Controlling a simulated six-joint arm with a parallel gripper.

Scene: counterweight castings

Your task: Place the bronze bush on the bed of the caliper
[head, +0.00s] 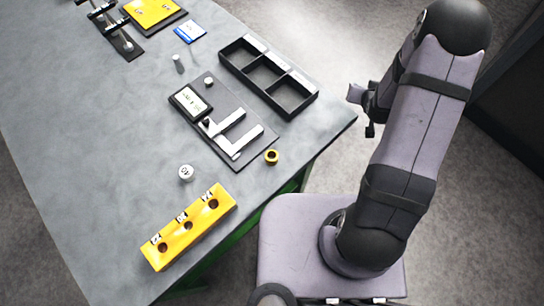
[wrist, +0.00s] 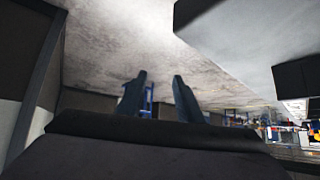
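The bronze bush (head: 271,157) is a small gold ring with a dark hole. It sits at the table's right edge, just beside the dark mat of the caliper. The caliper (head: 226,130) is a silver tool with two jaws pointing up and right, lying on a dark mat with a boxed display at its upper left. My gripper (head: 362,98) is raised at the right, beyond the table edge and well away from the bush. In the wrist view its two fingers (wrist: 160,95) stand apart with nothing between them. The wrist view shows neither the bush nor the caliper.
A yellow block (head: 190,228) with several holes stands at the front. A white-topped weight (head: 186,172) stands near it. A black tray (head: 248,63) with three compartments lies behind the caliper. A small grey cylinder (head: 178,64) and a blue card (head: 190,32) are farther back. The table's left side is clear.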

